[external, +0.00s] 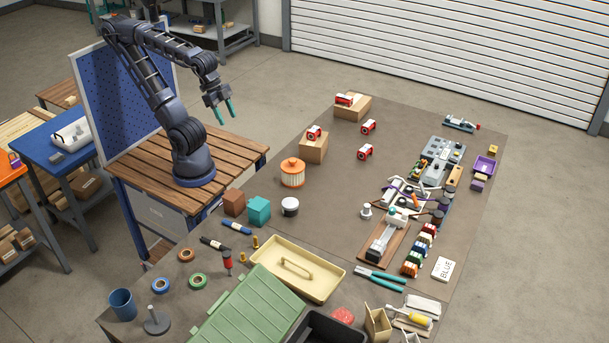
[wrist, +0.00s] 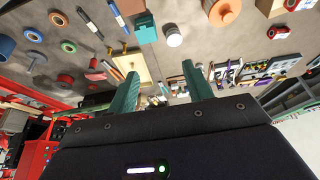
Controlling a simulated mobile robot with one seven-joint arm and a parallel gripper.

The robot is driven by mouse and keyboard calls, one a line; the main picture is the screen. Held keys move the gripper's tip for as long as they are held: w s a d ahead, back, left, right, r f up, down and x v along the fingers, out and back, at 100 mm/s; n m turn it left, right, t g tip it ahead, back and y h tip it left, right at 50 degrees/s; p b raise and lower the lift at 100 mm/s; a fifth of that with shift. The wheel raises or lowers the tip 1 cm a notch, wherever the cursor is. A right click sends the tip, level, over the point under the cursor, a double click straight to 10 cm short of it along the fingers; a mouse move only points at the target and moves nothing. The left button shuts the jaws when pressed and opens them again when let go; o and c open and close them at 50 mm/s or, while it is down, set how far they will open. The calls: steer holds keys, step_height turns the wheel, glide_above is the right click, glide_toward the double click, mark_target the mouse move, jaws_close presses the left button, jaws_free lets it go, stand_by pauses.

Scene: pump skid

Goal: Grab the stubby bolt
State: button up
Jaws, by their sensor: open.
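Two small brass pieces that look like bolts stand on the brown table in the external view, one (external: 255,242) by the cream tray's corner and one (external: 241,255) closer to the red-handled tool. They are too small to tell which is the stubby one. My gripper (external: 224,112) is open and empty, high above the wooden stand and far up-left of these pieces. Its teal fingers also show apart in the wrist view (wrist: 161,76), with nothing between them.
A cream tray (external: 262,262), a green ribbed lid (external: 238,311), a red-handled tool (external: 227,264) and tape rolls (external: 198,281) crowd the brass pieces. The table's back middle is fairly clear.

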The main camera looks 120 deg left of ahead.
steer(key=w+a+r+n+g, duration=0.1)
steer(key=w+a+r+n, duration=0.15)
steer(key=w, duration=1.35)
steer(key=n+g, duration=0.4)
steer(key=n, duration=0.1)
glide_above(367, 205)
step_height(367, 205, down, 27)
steer(key=shift+w+a+f+m, duration=0.15)
steer(key=shift+f+m, duration=0.1)
steer(key=shift+f, duration=0.35)
step_height(367, 205, down, 10)
steer(key=shift+f, duration=0.2)
jaws_close()
steer(key=shift+r, duration=0.15)
